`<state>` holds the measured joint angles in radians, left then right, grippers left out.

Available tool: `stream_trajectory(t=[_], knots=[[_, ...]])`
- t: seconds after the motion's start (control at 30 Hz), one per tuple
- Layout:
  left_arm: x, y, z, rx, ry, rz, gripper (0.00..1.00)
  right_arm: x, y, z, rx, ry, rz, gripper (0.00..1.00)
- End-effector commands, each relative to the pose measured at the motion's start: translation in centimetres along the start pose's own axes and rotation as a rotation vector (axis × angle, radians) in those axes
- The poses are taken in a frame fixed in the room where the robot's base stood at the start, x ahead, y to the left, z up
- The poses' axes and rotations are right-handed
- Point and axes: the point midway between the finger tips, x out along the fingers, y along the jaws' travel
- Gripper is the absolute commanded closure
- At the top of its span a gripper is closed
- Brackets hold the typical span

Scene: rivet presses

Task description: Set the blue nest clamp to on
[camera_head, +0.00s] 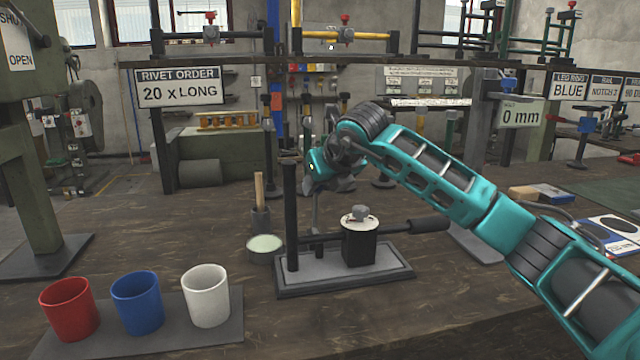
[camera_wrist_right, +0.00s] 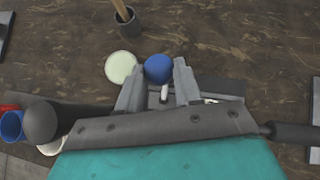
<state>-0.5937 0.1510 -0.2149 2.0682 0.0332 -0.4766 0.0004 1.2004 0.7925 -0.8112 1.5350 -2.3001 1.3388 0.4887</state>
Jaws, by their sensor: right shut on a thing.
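The nest fixture is a grey base plate (camera_head: 345,278) on the bench, with a black block (camera_head: 359,246), a tall dark post (camera_head: 290,215) and a dark horizontal handle (camera_head: 430,225) pointing right. A thin grey lever (camera_head: 317,217) stands up from it, below my right gripper (camera_head: 322,186). A pale stem (camera_wrist_right: 164,93) shows below the knob. In the head view the gripper hides the knob. My left gripper is not in view.
A pale round dish (camera_head: 264,248) and a pot with a wooden handle (camera_head: 260,217) stand left of the fixture. Red (camera_head: 69,308), blue (camera_head: 138,302) and white (camera_head: 206,296) cups stand on a grey mat at front left. The bench front centre is clear.

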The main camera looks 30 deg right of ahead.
Motion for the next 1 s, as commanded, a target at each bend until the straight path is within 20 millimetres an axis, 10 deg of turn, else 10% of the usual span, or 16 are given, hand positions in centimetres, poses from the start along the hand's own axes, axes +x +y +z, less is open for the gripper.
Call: stream_trajectory(t=[0.43, 0.47, 0.5, 0.7, 1.0], knots=[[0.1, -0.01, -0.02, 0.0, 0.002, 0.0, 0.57, 0.68, 0.58, -1.19, -0.006, 0.034, 0.008, 1.0], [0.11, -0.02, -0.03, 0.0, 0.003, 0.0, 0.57, 0.68, 0.59, -1.18, -0.006, 0.033, 0.009, 0.64], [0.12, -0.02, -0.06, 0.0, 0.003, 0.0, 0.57, 0.67, 0.57, -1.17, -0.006, 0.033, 0.008, 0.6], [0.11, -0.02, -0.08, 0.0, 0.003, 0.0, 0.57, 0.51, 0.42, -0.88, -0.004, 0.025, 0.007, 0.41], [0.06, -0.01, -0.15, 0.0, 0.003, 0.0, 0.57, 0.06, 0.25, -0.6, -0.003, 0.018, 0.004, 0.41]])
